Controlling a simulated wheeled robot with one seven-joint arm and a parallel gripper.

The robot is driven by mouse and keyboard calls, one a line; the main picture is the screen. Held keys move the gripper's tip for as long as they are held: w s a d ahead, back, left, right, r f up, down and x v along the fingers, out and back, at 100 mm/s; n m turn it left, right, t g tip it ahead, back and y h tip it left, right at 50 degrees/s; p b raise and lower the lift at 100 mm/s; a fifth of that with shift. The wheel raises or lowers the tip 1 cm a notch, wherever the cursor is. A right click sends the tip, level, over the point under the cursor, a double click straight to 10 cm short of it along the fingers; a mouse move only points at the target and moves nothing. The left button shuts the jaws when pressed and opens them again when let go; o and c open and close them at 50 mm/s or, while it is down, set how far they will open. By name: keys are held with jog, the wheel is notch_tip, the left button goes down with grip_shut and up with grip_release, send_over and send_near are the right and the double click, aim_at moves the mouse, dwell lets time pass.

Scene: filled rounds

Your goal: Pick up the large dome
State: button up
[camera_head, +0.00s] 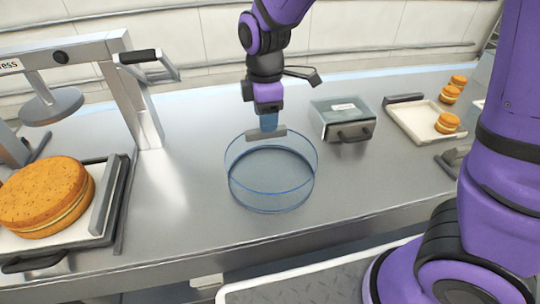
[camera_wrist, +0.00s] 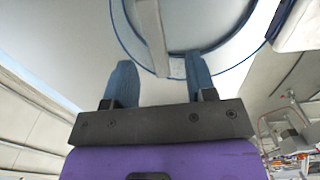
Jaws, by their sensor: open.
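The large dome (camera_head: 272,190) is a clear round cover with blue edges, standing on the steel counter. A grey bar handle (camera_head: 265,134) shows at its top. My gripper (camera_head: 268,122) is open, pointing down at the handle. In the wrist view my gripper's (camera_wrist: 158,64) two blue fingers are apart, with the grey handle (camera_wrist: 150,28) between them in the picture. I cannot tell whether the fingers touch it. The dome's blue rim (camera_wrist: 120,38) curves around behind the fingers. The head view hides how deep the fingertips reach.
A press (camera_head: 140,95) stands at left, beside a large filled round (camera_head: 45,195) on a tray. A small glass-sided box (camera_head: 343,118) with a dark handle sits right of the dome. The counter in front is clear.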

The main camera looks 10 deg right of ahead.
jog(key=shift+w+f, duration=0.2)
jog(key=shift+f, duration=2)
jog(key=shift+f, duration=0.1)
grip_shut()
